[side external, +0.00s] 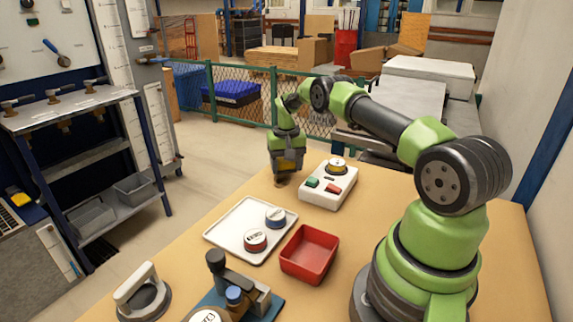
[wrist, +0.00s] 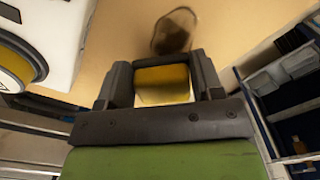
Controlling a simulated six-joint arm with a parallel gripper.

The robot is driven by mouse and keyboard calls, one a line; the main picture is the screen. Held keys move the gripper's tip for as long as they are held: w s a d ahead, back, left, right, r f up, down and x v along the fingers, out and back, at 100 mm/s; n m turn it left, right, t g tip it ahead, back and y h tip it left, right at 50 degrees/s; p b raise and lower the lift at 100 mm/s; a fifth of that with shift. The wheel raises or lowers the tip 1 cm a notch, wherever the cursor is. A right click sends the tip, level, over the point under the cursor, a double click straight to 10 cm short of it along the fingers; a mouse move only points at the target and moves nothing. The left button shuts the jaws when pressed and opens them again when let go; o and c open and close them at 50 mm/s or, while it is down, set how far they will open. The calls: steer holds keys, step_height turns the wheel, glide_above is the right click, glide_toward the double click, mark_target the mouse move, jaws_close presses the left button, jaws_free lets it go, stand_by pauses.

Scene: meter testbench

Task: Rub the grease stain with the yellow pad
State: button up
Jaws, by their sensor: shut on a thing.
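My gripper (wrist: 160,66) is shut on the yellow pad (wrist: 163,84), which sits between its two dark fingers in the wrist view. The grease stain (wrist: 173,32) is a dark brown, roughly oval smear on the tan bench top, just beyond the fingertips. In the side view my gripper (side external: 287,158) points down near the bench's far edge, left of the white button box. The dark stain (side external: 281,182) shows partly beneath it. Whether the pad touches the bench is hard to tell.
A white box (side external: 316,194) with green and red buttons and a yellow-ringed knob stands close to my gripper. A white tray (side external: 226,229) with two round meters and a red bin (side external: 310,253) are nearer. A fixture (side external: 262,298) and a round-based handle (side external: 143,296) stand at the front.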

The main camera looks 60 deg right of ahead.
steer(key=shift+f, duration=1)
steer(key=shift+a, duration=0.1)
